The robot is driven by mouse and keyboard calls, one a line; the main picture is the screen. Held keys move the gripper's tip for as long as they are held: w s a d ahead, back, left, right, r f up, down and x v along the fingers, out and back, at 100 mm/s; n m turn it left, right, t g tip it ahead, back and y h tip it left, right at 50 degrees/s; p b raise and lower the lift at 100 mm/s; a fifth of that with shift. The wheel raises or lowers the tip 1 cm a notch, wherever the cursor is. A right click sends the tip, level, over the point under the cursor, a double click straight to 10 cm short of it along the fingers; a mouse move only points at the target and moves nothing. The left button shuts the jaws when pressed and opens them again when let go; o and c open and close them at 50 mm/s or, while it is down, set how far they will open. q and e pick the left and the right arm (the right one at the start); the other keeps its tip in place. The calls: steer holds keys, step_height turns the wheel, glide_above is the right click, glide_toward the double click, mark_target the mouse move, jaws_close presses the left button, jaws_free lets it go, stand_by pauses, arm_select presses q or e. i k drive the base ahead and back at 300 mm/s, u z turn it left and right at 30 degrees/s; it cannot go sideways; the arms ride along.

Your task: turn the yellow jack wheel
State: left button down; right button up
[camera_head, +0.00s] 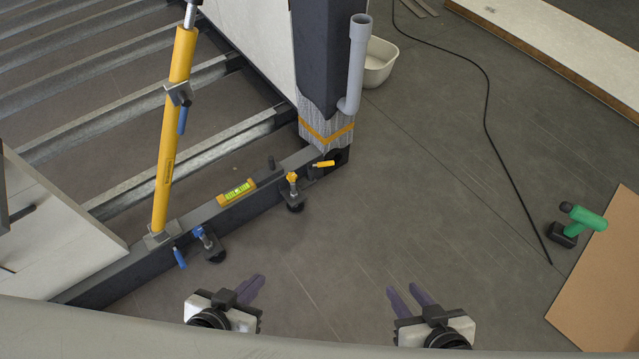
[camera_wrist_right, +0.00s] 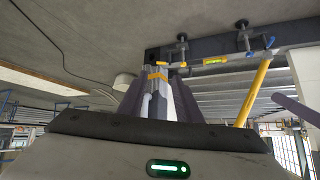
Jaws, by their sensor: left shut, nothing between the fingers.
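The yellow jack wheel (camera_head: 292,178) is a small knob on top of a screw jack clamped to the dark frame beam, near the corner post. In the right wrist view the jacks are small and far off, and I cannot clearly make out the yellow wheel. My left gripper (camera_head: 252,284) is shut and empty over the floor, below and left of the wheel. My right gripper (camera_head: 404,290) is empty, below and right of the wheel, its purple fingers apart; they also show in the right wrist view (camera_wrist_right: 158,95). Neither gripper touches the jack.
A blue-wheeled jack (camera_head: 199,232) and a yellow spirit level (camera_head: 237,192) sit along the beam. A yellow diagonal prop (camera_head: 172,130) stands at left. A grey pipe (camera_head: 356,65) runs beside the post. A green drill (camera_head: 584,219) and cable (camera_head: 492,125) lie right. Floor around the grippers is clear.

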mark_target(292, 177)
steer(key=z, duration=0.85)
steer(key=k, duration=1.1)
steer(key=z, duration=0.25)
steer(key=i, duration=1.65)
steer(key=u, duration=1.85)
steer(key=i, duration=0.9)
steer(key=u, duration=1.05)
